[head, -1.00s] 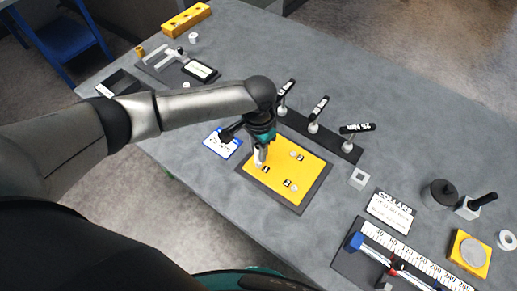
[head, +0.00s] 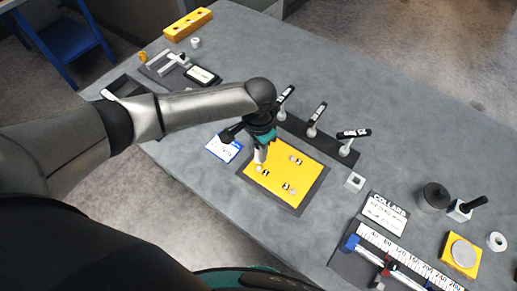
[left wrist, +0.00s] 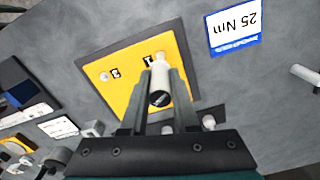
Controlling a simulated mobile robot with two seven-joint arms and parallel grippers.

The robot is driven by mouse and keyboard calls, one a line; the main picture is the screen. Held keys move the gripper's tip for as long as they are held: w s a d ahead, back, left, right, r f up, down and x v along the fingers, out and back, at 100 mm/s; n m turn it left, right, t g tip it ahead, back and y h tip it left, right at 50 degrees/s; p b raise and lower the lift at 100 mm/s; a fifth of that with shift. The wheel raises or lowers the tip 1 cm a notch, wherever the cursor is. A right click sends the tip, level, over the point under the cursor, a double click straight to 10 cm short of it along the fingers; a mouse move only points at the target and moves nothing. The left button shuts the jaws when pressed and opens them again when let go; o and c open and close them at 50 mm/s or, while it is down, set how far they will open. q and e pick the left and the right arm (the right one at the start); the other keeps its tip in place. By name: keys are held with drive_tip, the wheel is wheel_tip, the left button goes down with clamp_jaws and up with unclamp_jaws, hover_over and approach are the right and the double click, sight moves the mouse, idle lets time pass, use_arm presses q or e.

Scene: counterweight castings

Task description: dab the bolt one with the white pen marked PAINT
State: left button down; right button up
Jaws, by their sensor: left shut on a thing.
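The yellow plate (head: 279,192) lies on a dark base on the bench, with several small bolts and black number tags on it. My left gripper (head: 261,151) is shut on a white pen (head: 260,157), held upright over the plate's left corner. In the left wrist view the pen (left wrist: 161,77) sits between the two fingers, with a dark round end towards the camera. A bolt (head: 258,168) shows just below the pen tip; I cannot tell whether they touch. My right gripper is not in view.
A blue-edged card (head: 224,148), reading 25 Nm in the wrist view, lies left of the plate. A rack with several black-handled tools (head: 330,143) stands behind it. A collars card (head: 384,215) and a ruler fixture (head: 400,256) lie to the right.

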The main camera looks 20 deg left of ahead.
use_arm(q)
drive_tip(key=shift+r+p, duration=0.75)
drive_tip(key=shift+r, duration=0.95)
drive_tip(key=shift+d, duration=0.1)
